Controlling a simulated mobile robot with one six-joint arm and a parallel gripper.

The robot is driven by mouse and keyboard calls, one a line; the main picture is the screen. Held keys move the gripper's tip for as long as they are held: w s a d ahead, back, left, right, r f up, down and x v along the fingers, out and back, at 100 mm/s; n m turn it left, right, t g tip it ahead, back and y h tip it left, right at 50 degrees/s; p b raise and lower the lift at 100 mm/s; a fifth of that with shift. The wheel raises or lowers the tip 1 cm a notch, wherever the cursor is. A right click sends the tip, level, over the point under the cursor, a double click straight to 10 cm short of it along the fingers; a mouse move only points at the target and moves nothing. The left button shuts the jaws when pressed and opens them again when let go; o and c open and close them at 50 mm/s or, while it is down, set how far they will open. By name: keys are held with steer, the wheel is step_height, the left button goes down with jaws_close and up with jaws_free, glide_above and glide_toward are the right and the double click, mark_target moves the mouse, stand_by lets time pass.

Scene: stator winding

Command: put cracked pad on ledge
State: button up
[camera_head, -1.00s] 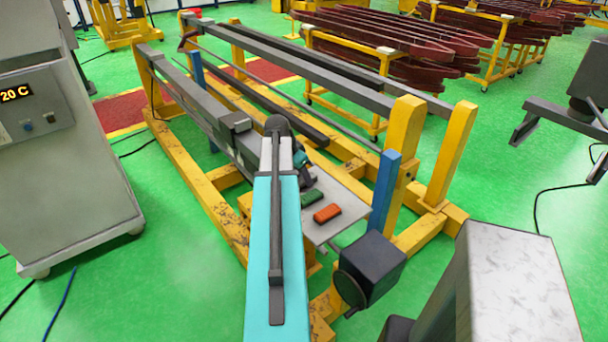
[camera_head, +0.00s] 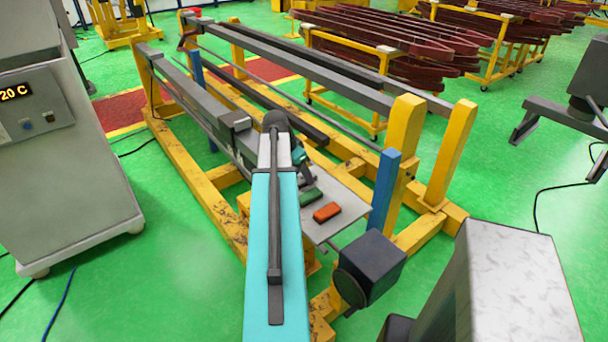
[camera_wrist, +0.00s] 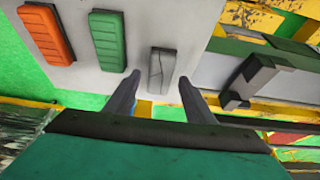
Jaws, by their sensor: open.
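A grey pad (camera_wrist: 161,70) with a dark crack-like line lies on a light grey plate (camera_wrist: 70,85), beside a green pad (camera_wrist: 108,40) and an orange pad (camera_wrist: 46,34). My gripper (camera_wrist: 159,78) is open in the wrist view, its two fingertips on either side of the grey pad's near end. I cannot tell whether they touch it. The head view shows the orange pad (camera_head: 326,212) and green pad (camera_head: 311,197) on the plate (camera_head: 347,197); my arm hides the grey pad there. I cannot tell which surface is the ledge.
A dark bracket (camera_wrist: 250,80) stands on a rail right of the plate in the wrist view. The yellow frame (camera_head: 215,205) with long grey bars surrounds the work area. A blue post (camera_head: 385,185) and a dark motor box (camera_head: 370,270) stand near the plate.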

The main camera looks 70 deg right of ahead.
steer(key=b+v, duration=0.2)
steer(key=v, duration=0.9)
stand_by(0.7)
steer(key=shift+w+a+f, duration=0.1)
